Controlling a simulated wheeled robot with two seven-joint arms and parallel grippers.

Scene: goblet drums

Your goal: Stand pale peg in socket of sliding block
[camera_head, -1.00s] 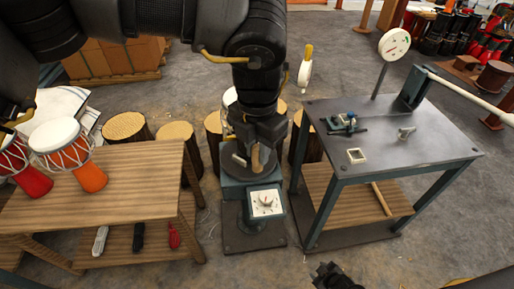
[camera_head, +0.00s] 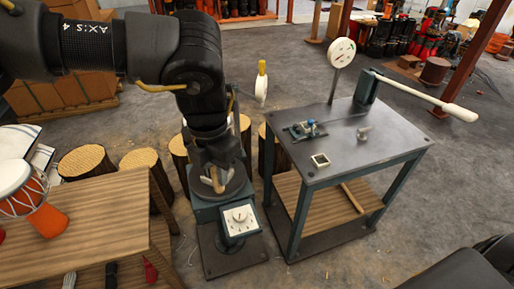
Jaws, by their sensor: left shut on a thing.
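My left gripper (camera_head: 217,184) points down over the round plate of a grey pedestal (camera_head: 205,214) with a dial on its front. It is shut on a pale tan peg (camera_head: 218,178), which shows upright between the fingers. I cannot tell whether the peg's foot touches the plate. On the dark metal table (camera_head: 370,150) to the right, a small fixture with a blue part (camera_head: 309,127) looks like the sliding block; its socket is too small to make out. My right gripper is not in view.
The metal table also carries a pale square frame (camera_head: 320,160), a small grey piece (camera_head: 362,133), a round dial on a post (camera_head: 341,53) and a long pale-ended lever (camera_head: 430,97). A wooden table (camera_head: 100,215) with a drum (camera_head: 35,205) stands left. Log stools stand behind.

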